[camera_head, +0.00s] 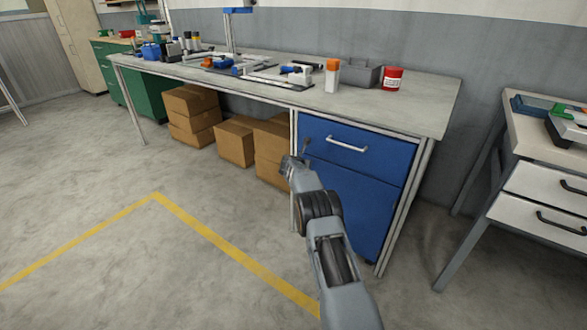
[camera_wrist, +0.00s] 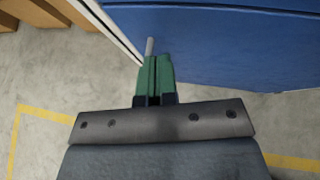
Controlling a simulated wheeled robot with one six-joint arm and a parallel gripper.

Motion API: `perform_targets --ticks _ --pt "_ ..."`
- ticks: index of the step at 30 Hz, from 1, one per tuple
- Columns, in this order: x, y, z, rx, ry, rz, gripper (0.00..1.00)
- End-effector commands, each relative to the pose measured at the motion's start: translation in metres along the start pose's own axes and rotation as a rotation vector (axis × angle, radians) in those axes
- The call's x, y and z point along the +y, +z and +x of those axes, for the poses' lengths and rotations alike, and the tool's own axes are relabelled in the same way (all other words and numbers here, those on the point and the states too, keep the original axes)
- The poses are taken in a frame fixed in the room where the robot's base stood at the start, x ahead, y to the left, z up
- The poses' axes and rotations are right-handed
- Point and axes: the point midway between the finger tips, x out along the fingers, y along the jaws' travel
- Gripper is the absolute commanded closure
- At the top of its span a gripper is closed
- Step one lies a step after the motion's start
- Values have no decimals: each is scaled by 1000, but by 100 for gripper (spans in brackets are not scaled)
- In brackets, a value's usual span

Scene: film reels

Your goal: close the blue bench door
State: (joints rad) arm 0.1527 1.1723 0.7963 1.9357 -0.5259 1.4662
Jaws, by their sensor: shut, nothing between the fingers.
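The blue bench door (camera_head: 350,205) is the lower front of the cabinet under the right part of the bench, below a blue drawer (camera_head: 345,145) with a pale bar handle. The door looks flush or nearly flush with the frame; any small gap is hard to tell. In the wrist view the blue door (camera_wrist: 235,50) fills the upper right. My gripper (camera_wrist: 155,62) has its green fingers together, at the door's left edge, with a grey handle end (camera_wrist: 149,46) just beyond the tips. In the head view my gripper (camera_head: 291,165) is in front of the door's upper left; contact cannot be told.
Cardboard boxes (camera_head: 236,141) stand under the bench left of the cabinet. The grey benchtop (camera_head: 400,105) carries tools and containers above. A white drawer unit (camera_head: 540,190) stands at the right. The floor in front is clear, with yellow tape (camera_head: 215,235).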

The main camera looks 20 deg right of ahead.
Motion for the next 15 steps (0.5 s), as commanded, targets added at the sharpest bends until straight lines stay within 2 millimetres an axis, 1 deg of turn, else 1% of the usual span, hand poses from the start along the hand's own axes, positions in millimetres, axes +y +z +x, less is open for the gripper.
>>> perform_targets --ticks 1,5,6,7,12,15 --pt "2 -6 -2 -1 0 0 100" --pt "5 -17 -16 -2 -5 3 100" --pt "7 -10 -28 -2 -5 4 100" --pt "8 -8 -34 -1 -6 3 100" --pt "17 -9 -69 -1 -3 1 100" --pt "23 -9 -87 -1 0 0 100"
